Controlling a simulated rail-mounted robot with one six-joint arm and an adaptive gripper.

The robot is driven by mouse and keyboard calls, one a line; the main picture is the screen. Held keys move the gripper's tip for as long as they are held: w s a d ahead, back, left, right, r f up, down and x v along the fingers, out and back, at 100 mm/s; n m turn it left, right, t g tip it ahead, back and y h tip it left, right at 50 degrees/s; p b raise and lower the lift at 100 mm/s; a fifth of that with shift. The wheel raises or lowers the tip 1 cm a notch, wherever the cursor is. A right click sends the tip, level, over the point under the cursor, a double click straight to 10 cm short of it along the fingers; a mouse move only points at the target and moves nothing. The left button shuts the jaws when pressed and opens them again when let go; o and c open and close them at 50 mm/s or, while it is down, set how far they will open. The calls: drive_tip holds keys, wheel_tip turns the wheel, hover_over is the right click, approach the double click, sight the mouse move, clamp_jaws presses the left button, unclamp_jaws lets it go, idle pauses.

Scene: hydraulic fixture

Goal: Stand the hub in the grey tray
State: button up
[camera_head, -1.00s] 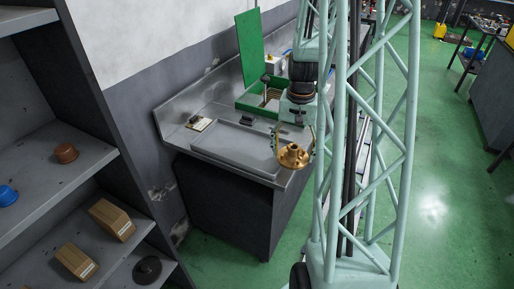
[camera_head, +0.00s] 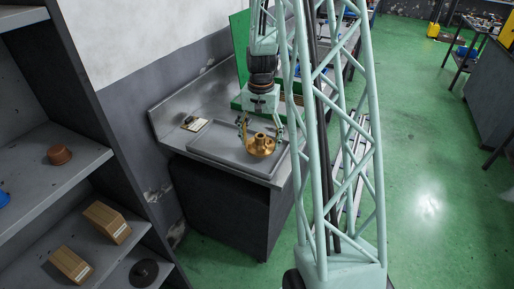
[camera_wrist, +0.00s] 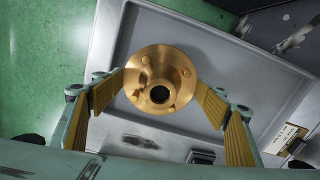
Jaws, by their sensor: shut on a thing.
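The hub (camera_head: 261,147) is a brass-coloured round flange with a raised collar. My gripper (camera_head: 262,137) is shut on it, with one finger on each side of the flange. The hub is upright, collar up in the head view. In the wrist view the hub (camera_wrist: 160,80) shows its bore and bolt holes between the ribbed yellow finger pads. The grey tray (camera_head: 210,146) lies on the metal worktop, shallow and rectangular. The hub is over the tray's right part; the gap beneath it is hard to judge. The tray (camera_wrist: 240,55) looks empty in the wrist view.
A green box with a raised lid (camera_head: 239,55) stands behind the tray, partly hidden by my arm. A shelf rack (camera_head: 95,160) at the left holds several parts. The worktop has a raised back edge.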

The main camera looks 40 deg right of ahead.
sight(257, 147)
drive_tip(key=shift+w, duration=0.15)
drive_tip(key=shift+w+a, duration=0.15)
drive_tip(key=shift+w, duration=0.3)
drive_tip(key=shift+w+f, duration=0.2)
drive_tip(key=shift+f, duration=0.1)
drive_tip(key=shift+f+b, duration=0.4)
drive_tip(key=shift+f, duration=1.15)
drive_tip(key=shift+f, duration=0.15)
drive_tip(key=o, duration=1.3)
